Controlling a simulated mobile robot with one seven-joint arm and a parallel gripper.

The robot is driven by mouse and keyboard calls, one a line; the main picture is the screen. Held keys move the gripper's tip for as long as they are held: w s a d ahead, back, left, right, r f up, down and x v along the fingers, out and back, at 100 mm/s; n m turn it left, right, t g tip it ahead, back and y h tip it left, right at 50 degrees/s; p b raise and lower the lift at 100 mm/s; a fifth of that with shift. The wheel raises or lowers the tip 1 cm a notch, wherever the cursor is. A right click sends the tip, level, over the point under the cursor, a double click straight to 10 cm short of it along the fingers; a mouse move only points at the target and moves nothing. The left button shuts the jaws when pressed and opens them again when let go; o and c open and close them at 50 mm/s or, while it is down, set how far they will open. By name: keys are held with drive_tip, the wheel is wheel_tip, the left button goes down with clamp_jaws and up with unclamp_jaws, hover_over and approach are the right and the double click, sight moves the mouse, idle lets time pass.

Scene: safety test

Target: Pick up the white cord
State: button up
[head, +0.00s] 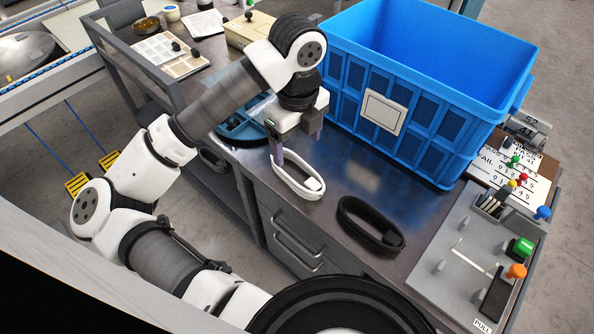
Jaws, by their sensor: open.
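The white cord (288,190) is a coiled loop lying on the dark metal table top, near its front edge. My gripper (294,146) points down over the cord from behind. It is open, and its left finger reaches down close to the left side of the loop. I cannot tell whether that finger touches the cord. The right finger is higher in the picture, behind the loop. The white cord is mostly visible.
A black cord (370,224) lies to the right of the white one. A large blue crate (440,100) stands behind on the table (335,215). A grey switch panel (450,262) is at the right. A blue tray (240,132) sits behind my gripper.

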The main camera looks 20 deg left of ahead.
sight(297, 169)
wheel_tip(297, 169, down, 9)
drive_tip(key=shift+w+a+r+p, duration=0.1)
drive_tip(key=shift+r+p, duration=0.1)
drive_tip(key=shift+p, duration=0.2)
drive_tip(key=c, duration=1.1)
drive_tip(key=shift+r, duration=0.15)
drive_tip(key=shift+c, duration=0.2)
